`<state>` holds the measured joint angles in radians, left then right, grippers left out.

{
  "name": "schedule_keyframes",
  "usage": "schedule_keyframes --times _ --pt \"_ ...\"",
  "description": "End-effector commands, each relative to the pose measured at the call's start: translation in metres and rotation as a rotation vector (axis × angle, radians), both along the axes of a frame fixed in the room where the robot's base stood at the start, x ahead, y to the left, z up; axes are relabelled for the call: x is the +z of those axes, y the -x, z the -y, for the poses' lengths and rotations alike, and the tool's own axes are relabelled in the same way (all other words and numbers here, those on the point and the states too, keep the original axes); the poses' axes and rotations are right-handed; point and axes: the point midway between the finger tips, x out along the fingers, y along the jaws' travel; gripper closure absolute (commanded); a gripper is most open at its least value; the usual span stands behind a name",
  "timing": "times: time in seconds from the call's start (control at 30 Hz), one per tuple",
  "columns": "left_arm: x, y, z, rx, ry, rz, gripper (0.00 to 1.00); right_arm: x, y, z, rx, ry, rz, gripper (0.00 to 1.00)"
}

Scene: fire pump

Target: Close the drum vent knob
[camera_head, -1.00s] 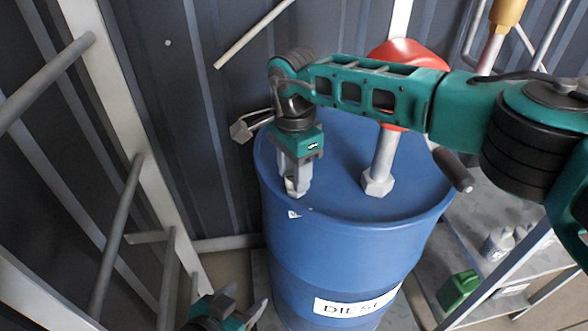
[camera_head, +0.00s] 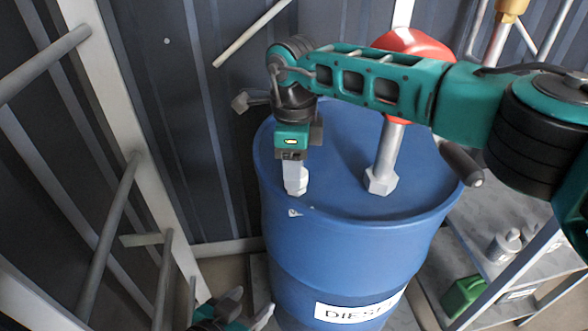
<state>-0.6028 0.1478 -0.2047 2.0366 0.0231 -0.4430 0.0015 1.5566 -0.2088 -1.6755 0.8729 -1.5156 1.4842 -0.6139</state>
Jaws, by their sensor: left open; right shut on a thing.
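The blue drum (camera_head: 340,230) stands upright in the middle, with a white label near its lower front. My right gripper (camera_head: 294,178) points down at the front left of the drum's top. It is shut on a small pale knob (camera_head: 297,187), the drum vent knob, which is mostly hidden by the fingers. My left gripper (camera_head: 252,308) is open and empty at the bottom edge, left of the drum and apart from it.
A red pump (camera_head: 412,43) on a grey pipe (camera_head: 385,165) rises from the drum top, right of my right gripper and partly behind my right arm. Metal rails (camera_head: 120,220) stand at the left. A shelf with a green can (camera_head: 463,297) is at the right.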

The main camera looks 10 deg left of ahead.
Motion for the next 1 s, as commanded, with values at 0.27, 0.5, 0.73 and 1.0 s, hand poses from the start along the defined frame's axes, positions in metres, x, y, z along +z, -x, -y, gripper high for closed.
schedule_keyframes --times 0.27,0.5,0.73,1.0 --pt "-0.0026 -0.0024 0.0013 -0.005 0.001 0.005 0.36 -0.0001 -0.0014 -0.0001 -0.264 0.000 0.001 0.87" --pt "-0.0035 -0.0040 0.0015 -0.006 0.002 0.007 0.36 0.0004 -0.0025 0.0002 -0.492 0.000 0.002 0.87" --pt "-0.0037 -0.0044 0.0021 -0.006 0.004 0.007 0.36 0.0007 -0.0034 0.0006 -0.703 -0.001 0.002 0.87" --pt "-0.0029 -0.0046 0.0028 -0.007 0.006 0.008 0.36 0.0009 -0.0041 0.0012 -0.902 -0.001 0.001 0.87"
